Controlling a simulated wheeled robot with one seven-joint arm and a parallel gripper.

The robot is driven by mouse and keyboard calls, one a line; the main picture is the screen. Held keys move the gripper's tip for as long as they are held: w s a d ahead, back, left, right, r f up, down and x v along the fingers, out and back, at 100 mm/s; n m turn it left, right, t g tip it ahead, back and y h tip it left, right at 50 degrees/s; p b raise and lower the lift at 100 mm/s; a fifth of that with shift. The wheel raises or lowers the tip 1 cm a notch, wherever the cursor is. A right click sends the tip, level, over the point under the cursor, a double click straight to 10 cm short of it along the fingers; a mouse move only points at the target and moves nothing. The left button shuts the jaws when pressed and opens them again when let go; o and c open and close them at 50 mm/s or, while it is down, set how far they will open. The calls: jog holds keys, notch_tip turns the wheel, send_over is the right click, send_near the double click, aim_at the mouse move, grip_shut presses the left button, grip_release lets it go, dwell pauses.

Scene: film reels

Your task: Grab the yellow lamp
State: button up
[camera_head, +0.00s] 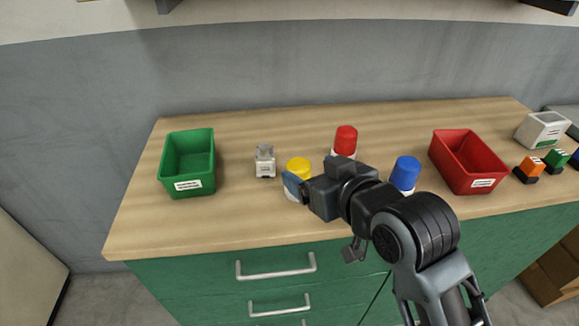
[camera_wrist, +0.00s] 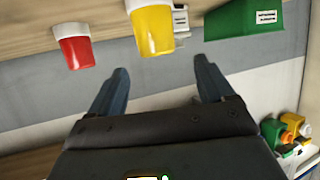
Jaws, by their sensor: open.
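The yellow lamp (camera_head: 299,164) has a yellow cap on a white base and stands upright on the wooden worktop, left of centre. It also shows in the wrist view (camera_wrist: 152,30), upside down at the top, just beyond the fingers and between their lines. My gripper (camera_head: 292,186) is in front of the lamp's lower part in the head view and hides some of its base. In the wrist view my gripper (camera_wrist: 163,80) is open, with nothing between its two fingers.
A red lamp (camera_head: 345,140) stands behind and right of the yellow one, and a blue lamp (camera_head: 407,170) further right. A small grey-white device (camera_head: 265,162) stands close on the left. A green bin (camera_head: 188,152) is at left, a red bin (camera_head: 468,160) at right.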

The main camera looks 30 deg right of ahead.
aim_at(299, 164)
jog(key=x, duration=0.3)
jog(key=shift+w+r, duration=0.2)
jog(key=shift+f+p+x, duration=0.2)
jog(key=shift+p+x, duration=0.05)
jog(key=shift+x, duration=1)
jog(key=shift+f+p+x, duration=0.2)
jog(key=shift+p+x, duration=0.05)
jog(key=shift+x, duration=1.05)
jog(key=shift+s+d, duration=0.1)
jog(key=shift+s, duration=0.1)
jog(key=c, duration=1.1)
jog(key=shift+r, duration=0.1)
